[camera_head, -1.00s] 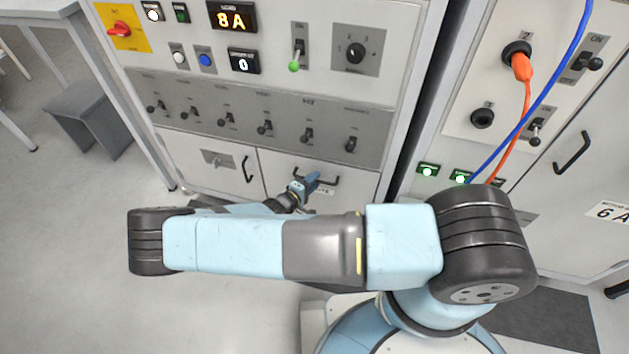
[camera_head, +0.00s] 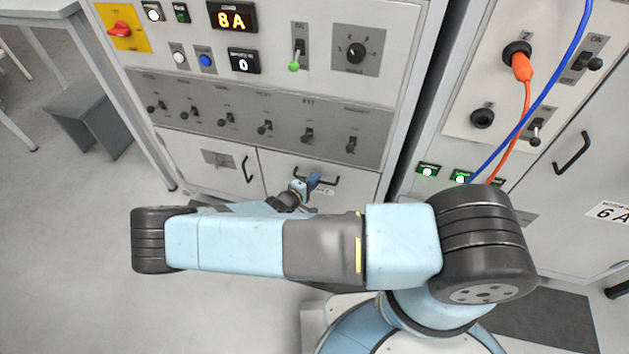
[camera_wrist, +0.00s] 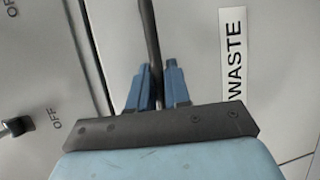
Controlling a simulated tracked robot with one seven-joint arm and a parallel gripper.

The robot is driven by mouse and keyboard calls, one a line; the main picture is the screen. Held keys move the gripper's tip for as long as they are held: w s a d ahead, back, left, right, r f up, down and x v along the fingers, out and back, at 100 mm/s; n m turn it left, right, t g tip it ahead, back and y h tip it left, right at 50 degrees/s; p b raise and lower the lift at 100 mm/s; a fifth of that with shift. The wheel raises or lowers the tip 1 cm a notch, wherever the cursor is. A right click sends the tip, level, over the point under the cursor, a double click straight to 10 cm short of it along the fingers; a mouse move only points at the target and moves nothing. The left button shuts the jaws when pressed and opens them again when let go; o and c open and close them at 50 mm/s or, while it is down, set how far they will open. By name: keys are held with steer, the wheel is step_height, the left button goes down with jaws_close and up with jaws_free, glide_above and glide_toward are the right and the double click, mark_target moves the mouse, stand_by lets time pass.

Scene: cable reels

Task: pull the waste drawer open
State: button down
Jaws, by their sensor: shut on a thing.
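The waste drawer (camera_head: 348,193) is a pale front low on the cabinet in the head view, with a dark bar handle (camera_head: 330,181). In the wrist view its front (camera_wrist: 195,45) carries a "WASTE" label (camera_wrist: 233,55), and the handle (camera_wrist: 149,40) runs between my fingers. My gripper (camera_head: 313,181) is at the handle, its blue fingers (camera_wrist: 158,88) shut on the bar from both sides. The drawer front looks flush with the cabinet. My arm hides the floor below the drawer.
A cabinet door with a dark handle (camera_head: 247,169) is left of the drawer. A row of toggle switches (camera_head: 264,126) is above. A blue cable (camera_head: 530,110) and an orange cable (camera_head: 522,120) hang at the right. The floor at left (camera_head: 60,240) is clear.

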steer(key=shift+s+f, duration=0.15)
steer(key=s+a, duration=0.4)
steer(key=s, duration=0.7)
steer(key=s+a, duration=0.4)
steer(key=s, duration=0.7)
steer(key=shift+s, duration=0.25)
steer(key=c, duration=1.2)
jaws_free()
steer(key=shift+w+a, duration=0.1)
steer(key=shift+o, duration=0.2)
steer(key=v, duration=1.3)
steer(key=shift+s+a, duration=0.25)
steer(key=shift+s, duration=0.05)
